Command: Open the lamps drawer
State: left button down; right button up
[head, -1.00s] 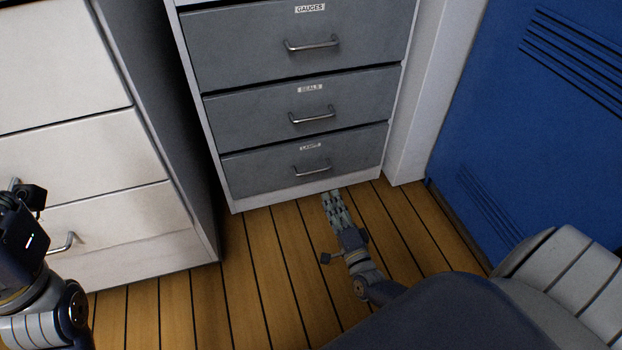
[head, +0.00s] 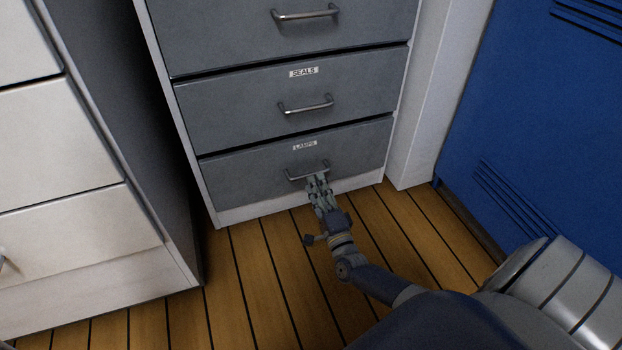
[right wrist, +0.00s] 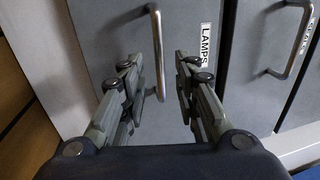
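The lamps drawer (head: 245,174) is the bottom grey drawer of the cabinet, with a "LAMPS" label, and its front sits flush in the cabinet. It also shows in the right wrist view (right wrist: 112,38). Its metal bar handle (head: 307,172) is below the label. My right gripper (head: 317,180) is at the handle. In the right wrist view my right gripper (right wrist: 158,68) is open, with the handle (right wrist: 158,50) between its spread fingers; no finger clearly touches it. My left gripper is out of view.
Above are the closed seals drawer (head: 240,108) and another closed grey drawer (head: 230,35). A white cabinet (head: 60,140) stands at the left and a blue panel (head: 540,130) at the right. The wooden floor (head: 250,270) in front is clear.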

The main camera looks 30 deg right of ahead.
aim_at(311, 174)
jog(key=b+x, duration=0.1)
jog(key=x, duration=0.4)
jog(key=shift+b, duration=0.35)
grip_shut()
